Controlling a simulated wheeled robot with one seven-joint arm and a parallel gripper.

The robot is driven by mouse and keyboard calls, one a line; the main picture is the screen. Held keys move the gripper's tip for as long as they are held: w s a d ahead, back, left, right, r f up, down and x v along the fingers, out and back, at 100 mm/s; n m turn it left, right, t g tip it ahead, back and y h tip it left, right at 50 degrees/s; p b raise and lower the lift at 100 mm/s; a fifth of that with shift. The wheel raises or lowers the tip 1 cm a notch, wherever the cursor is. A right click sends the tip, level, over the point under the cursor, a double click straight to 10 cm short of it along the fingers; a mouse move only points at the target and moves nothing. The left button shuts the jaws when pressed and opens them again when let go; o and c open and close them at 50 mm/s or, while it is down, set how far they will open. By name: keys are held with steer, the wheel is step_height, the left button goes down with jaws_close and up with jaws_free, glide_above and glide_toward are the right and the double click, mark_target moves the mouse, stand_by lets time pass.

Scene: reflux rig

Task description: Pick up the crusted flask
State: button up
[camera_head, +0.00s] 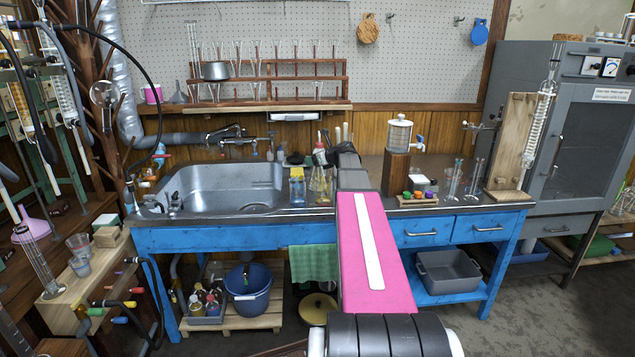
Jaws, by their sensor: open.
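A conical glass flask (320,183) with a yellowish-brown tint stands on the steel counter, just right of the sink. It looks like the crusted one, but its crust is too small to make out. A bottle with red and white parts (320,155) is close behind it. My pink arm reaches forward over the counter's front edge. I see nothing held.
A sink (225,187) lies left, with a yellow-and-blue bottle (297,186) between it and the flask. A wooden block (396,172) bearing a glass vessel (399,134) and several glass cylinders (453,182) stand right. A glassware rack (260,70) is above.

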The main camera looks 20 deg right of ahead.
jaws_close()
steer(key=shift+r, duration=0.15)
step_height(320, 180, up, 10)
steer(key=shift+f, duration=0.25)
stand_by(1.0)
stand_by(0.5)
